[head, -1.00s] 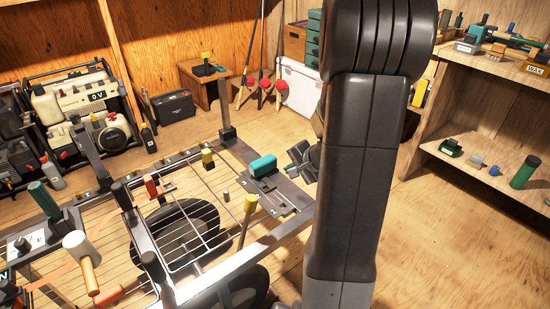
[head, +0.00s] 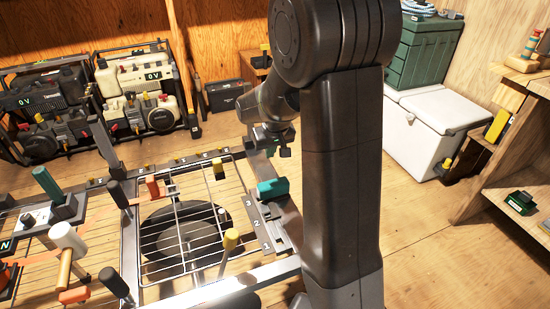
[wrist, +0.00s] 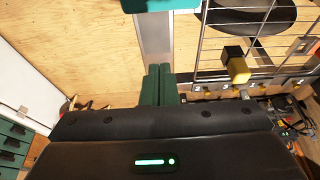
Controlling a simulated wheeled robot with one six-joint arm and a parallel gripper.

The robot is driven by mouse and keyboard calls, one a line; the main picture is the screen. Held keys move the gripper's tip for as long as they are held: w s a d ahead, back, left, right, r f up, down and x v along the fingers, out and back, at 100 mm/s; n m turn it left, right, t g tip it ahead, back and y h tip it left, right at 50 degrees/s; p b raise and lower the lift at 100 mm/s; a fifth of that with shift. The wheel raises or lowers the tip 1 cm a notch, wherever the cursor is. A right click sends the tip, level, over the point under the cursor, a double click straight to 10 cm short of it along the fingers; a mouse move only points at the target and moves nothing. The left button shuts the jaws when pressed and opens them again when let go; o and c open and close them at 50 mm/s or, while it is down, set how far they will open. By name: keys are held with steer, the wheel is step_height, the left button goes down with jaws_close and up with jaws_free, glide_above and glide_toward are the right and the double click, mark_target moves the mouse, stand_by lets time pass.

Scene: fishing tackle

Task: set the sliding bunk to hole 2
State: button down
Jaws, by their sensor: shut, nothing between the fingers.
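The sliding bunk, a teal block (head: 272,188) on a grey slide, sits on the right rail of the metal frame. The plate beside it (head: 258,226) carries the numbers 3, 2 and 1 from far to near. The bunk is at the far end, by the 3; I cannot tell which hole it is set in. My gripper (wrist: 158,70) is shut and empty, its green fingers together. In the wrist view the bunk (wrist: 160,4) shows at the top edge, apart from the fingertips. In the head view my arm partly hides the gripper, above and beyond the bunk.
A yellow-topped post (head: 231,240) stands near the bunk, and a yellow-and-black block (head: 218,168) stands at the far rail. A wire rack (head: 185,235) fills the frame's middle. A white cooler (head: 430,125) and shelves stand right. Floor between is clear.

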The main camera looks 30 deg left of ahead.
mark_target(274, 180)
steer(key=b+x, duration=0.2)
steer(key=x, duration=0.7)
steer(key=shift+f, duration=0.2)
steer(key=shift+s+d+r+b, duration=0.15)
steer(key=shift+s+d+b, duration=0.1)
steer(key=shift+s+d, duration=0.25)
steer(key=shift+s+d+r+b, duration=0.25)
steer(key=shift+s+d, duration=0.1)
steer(key=shift+d, duration=0.25)
steer(key=shift+s+d, duration=0.45)
steer(key=shift+d, duration=0.1)
steer(key=shift+s+d, duration=0.5)
steer(key=shift+d, duration=0.1)
